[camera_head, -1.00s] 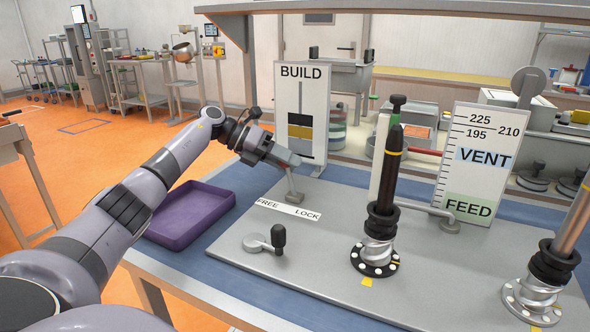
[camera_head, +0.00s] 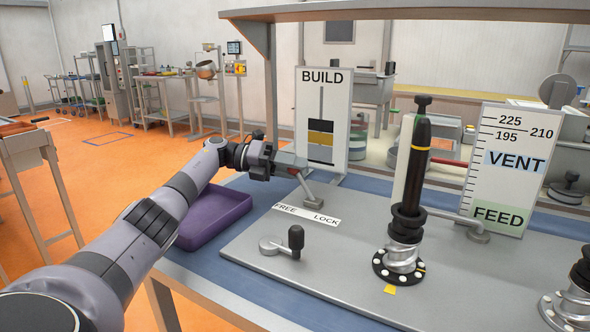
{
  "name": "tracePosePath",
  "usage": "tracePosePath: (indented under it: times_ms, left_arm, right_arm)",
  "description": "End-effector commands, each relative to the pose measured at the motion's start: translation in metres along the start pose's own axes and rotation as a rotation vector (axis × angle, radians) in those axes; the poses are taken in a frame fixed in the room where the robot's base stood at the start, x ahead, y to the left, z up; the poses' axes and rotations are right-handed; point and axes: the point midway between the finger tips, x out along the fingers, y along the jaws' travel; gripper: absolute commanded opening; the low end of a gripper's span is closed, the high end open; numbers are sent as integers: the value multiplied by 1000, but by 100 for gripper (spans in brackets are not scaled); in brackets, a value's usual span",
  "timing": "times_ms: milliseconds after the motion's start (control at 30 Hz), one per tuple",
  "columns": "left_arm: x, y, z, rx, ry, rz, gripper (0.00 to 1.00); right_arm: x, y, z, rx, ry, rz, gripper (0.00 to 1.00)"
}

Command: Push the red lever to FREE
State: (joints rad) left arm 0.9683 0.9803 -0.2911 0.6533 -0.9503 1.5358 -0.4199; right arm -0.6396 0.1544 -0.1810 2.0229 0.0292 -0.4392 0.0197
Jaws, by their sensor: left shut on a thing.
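The lever (camera_head: 309,190) has a grey stem on a small base on the grey plate, behind a white label (camera_head: 306,214) reading FREE at left and LOCK at right. The stem leans up and to the left, toward the FREE side. Its upper end is at my left gripper (camera_head: 288,167), where a little red shows. My left gripper is shut on the lever; the fingers hide most of its handle. My right gripper is not in view.
A black-knobbed crank (camera_head: 296,241) stands in front of the label. A purple tray (camera_head: 214,216) lies left of the plate, under my left arm. A BUILD board (camera_head: 336,95) stands just behind the lever. A tall black screw post (camera_head: 411,190) stands to the right.

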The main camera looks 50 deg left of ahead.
Motion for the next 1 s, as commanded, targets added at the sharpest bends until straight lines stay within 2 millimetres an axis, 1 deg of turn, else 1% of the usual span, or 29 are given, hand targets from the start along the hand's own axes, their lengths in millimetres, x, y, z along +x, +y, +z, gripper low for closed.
tracePosePath:
  times_ms: [167,200,233,267,500,600,667,900,1000]
  left_arm:
    - [1,0,-2,-8,5,-6,0]
    - [1,0,-2,-8,5,-5,45]
    - [1,0,-2,-7,5,-5,55]
    - [1,0,-2,-7,5,-4,59]
    - [0,0,-1,-3,3,-1,59]
    - [-4,1,-1,-3,1,0,59]
    - [-10,1,0,-3,1,1,59]
    - [-49,1,0,-4,-2,-1,59]
    - [-58,1,0,-4,0,-1,59]
  right_arm:
    - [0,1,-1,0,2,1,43]
    - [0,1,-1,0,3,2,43]
    - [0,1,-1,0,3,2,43]
    - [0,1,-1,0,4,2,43]
    - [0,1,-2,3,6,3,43]
    - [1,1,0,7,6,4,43]
    - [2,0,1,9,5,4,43]
    - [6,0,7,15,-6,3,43]
    - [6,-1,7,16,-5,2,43]
